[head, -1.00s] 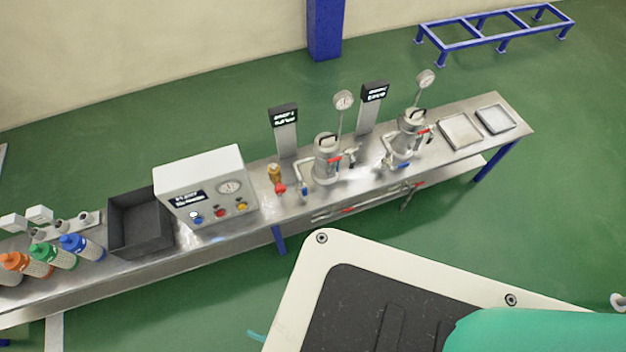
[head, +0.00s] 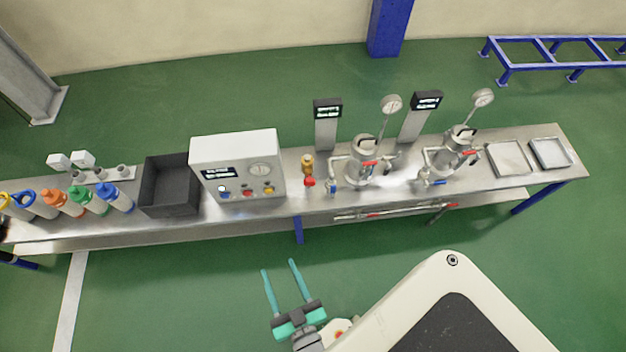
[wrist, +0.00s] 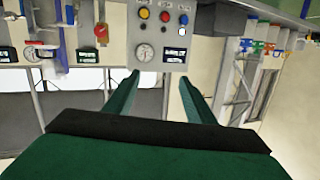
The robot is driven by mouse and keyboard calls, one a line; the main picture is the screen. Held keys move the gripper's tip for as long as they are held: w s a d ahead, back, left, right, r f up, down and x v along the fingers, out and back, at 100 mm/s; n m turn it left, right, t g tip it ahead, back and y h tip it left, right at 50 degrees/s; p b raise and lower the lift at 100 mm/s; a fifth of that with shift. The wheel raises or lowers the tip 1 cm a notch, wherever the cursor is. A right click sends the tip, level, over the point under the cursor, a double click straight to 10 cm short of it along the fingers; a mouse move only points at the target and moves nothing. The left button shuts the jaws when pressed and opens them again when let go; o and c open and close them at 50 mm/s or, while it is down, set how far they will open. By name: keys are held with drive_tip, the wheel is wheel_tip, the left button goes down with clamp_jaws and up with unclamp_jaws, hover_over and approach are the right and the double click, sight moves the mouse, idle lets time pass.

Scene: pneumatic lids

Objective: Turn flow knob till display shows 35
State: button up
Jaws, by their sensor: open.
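A white control box (head: 236,164) stands on the steel bench, with a dark lit display (head: 223,173), a round gauge (head: 261,170) and blue, red (head: 247,190) and yellow controls on its front. I cannot tell which control is the flow knob, and the digits are too small to read. The wrist view shows this box upside down, with its display (wrist: 174,55), gauge (wrist: 144,52) and red control (wrist: 165,16). My gripper (head: 279,267) is open and empty, in front of the bench and apart from it. Its fingers (wrist: 159,77) point toward the box in the wrist view.
A black bin (head: 170,186) and several coloured bottles (head: 78,201) stand left of the box. A brass valve with a red handle (head: 309,181), two lidded vessels (head: 365,163) and two trays (head: 508,158) stand right. Green floor before the bench is clear.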

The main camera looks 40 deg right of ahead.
drive_tip(key=w+d+f+m+h, duration=0.3)
drive_tip(key=w+d+f, duration=0.35)
drive_tip(key=d, duration=0.25)
drive_tip(key=m+g+h, duration=0.1)
drive_tip(key=m+h, duration=0.1)
drive_tip(key=h, duration=0.1)
approach(310, 185)
drive_tip(key=w, duration=0.1)
drive_tip(key=x, duration=1)
drive_tip(key=shift+d+r, duration=0.15)
drive_tip(key=shift+d, duration=0.2)
drive_tip(key=c, duration=1)
drive_tip(key=shift+d, duration=0.15)
